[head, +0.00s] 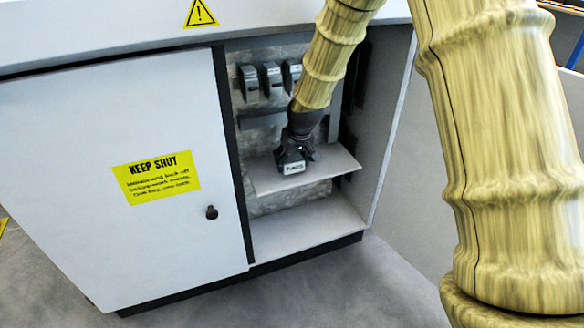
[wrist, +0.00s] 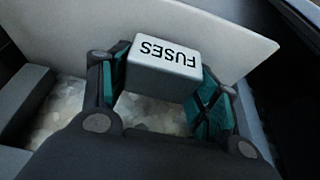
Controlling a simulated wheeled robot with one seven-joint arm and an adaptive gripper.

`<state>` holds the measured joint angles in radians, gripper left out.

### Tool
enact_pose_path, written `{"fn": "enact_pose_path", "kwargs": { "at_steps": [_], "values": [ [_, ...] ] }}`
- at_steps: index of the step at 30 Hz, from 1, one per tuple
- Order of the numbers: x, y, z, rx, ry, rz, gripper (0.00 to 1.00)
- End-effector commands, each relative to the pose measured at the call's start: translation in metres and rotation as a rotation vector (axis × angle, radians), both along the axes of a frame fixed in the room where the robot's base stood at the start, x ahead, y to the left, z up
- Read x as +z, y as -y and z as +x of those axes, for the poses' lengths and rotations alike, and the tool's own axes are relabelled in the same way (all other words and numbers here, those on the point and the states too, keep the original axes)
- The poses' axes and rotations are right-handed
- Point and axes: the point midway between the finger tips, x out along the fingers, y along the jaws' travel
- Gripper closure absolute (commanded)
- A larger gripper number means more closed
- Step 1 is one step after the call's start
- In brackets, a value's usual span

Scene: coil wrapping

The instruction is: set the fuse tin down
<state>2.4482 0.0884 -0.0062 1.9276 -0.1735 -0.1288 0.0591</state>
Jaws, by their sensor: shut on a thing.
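The fuse tin (wrist: 163,58) is a small pale box with "FUSES" lettered in black, upside down in the wrist view. My gripper (wrist: 160,85) is shut on it, with a teal-padded finger on each side. In the head view the tin (head: 294,168) shows small at the end of my gripper (head: 292,155), inside the open cabinet bay, at the upper shelf (head: 330,168). I cannot tell whether its underside touches the shelf.
Several dark switch units (head: 271,78) are mounted on the back wall above the shelf. A lower shelf (head: 310,226) is bare. The closed white door (head: 110,170) with a yellow "KEEP SHUT" label stands left of the bay. The bay's right side wall (head: 390,140) is close by.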

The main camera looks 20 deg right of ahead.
Motion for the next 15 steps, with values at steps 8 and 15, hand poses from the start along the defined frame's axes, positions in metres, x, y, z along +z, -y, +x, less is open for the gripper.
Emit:
{"fn": "enact_pose_path", "kwargs": {
  "at_steps": [8, 15],
  "values": [
    [-0.0199, -0.0001, -0.0001, 0.000, 0.001, 0.000, 0.66],
    [-0.0203, -0.0001, -0.0004, 0.000, 0.000, 0.000, 0.66]
  ]
}}
